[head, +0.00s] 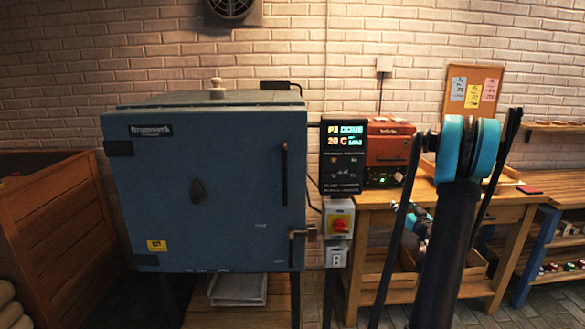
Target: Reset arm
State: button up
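My arm (441,255) rises in the right part of the head view, a dark link topped by a joint with teal bands. Dark rods run down on both sides of it. A small teal and grey part shows behind the link, partly hidden; I cannot tell what it is. I cannot make out my gripper or its fingers anywhere in this view.
A blue kiln (235,190) with its door shut stands at left centre. Its control panel (343,157) reads "20 C". A red-orange device (388,150) sits on a wooden bench (482,207) behind my arm. Wooden shelving (55,235) stands at left.

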jog(key=s+a+n+g+y, duration=0.2)
jog(key=s+a+g+y, duration=0.15)
jog(key=a, duration=1.05)
jog(key=s+a+f+g, duration=0.2)
jog(key=s+a+g, duration=0.3)
jog(key=s+a, duration=0.65)
jog(key=s+f+m+g+h, duration=0.1)
jog(key=s+f, duration=0.3)
jog(key=s, duration=0.8)
jog(key=s+f+m+g+h, duration=0.1)
jog(key=s+f+g+h, duration=0.2)
jog(key=s, duration=0.9)
jog(key=shift+d+f+m+g, duration=0.3)
jog(key=shift+d+f+g, duration=0.2)
jog(key=shift+g, duration=0.15)
jog(key=shift+a+h, duration=0.1)
jog(key=shift+h, duration=0.15)
